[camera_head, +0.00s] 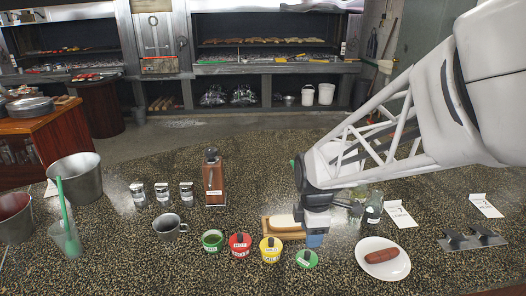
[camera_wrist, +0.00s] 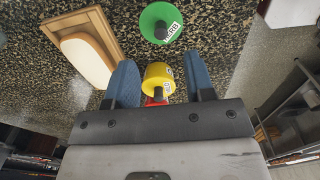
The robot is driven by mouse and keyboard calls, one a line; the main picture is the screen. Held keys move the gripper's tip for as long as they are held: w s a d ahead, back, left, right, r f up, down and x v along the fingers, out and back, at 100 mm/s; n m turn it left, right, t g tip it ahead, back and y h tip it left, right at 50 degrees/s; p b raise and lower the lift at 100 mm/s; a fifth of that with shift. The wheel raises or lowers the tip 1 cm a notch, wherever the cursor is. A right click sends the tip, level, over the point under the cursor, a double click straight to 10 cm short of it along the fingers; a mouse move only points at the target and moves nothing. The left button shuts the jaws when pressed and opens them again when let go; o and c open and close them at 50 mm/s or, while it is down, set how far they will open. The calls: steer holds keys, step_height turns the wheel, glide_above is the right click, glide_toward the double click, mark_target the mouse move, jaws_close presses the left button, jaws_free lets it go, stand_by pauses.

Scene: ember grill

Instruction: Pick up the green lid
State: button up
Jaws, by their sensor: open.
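The green lid (camera_head: 306,259) lies on the speckled counter, apart from any cup, with a dark knob and a white label. In the wrist view the green lid (camera_wrist: 151,18) is at the top centre and its label reads HERB. The green cup (camera_head: 212,241) stands uncovered to the left. My gripper (camera_head: 315,240) is above the counter just behind the lid in the head view. In the wrist view my gripper (camera_wrist: 160,68) shows two blue fingers spread apart, with nothing held. The lid lies beyond the fingertips.
Red (camera_head: 240,246) and yellow (camera_head: 269,250) lidded cups stand left of the lid. A wooden board (camera_head: 266,228) with a bun is behind it. A white plate (camera_head: 399,270) with a sausage is right. The front counter is clear.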

mark_target(308, 252)
steer(key=shift+f, duration=1.2)
steer(key=shift+f, duration=0.15)
steer(key=shift+a+f, duration=0.1)
steer(key=shift+f, duration=2.4)
steer(key=shift+c, duration=0.5)
jaws_close()
steer(key=shift+r, duration=0.15)
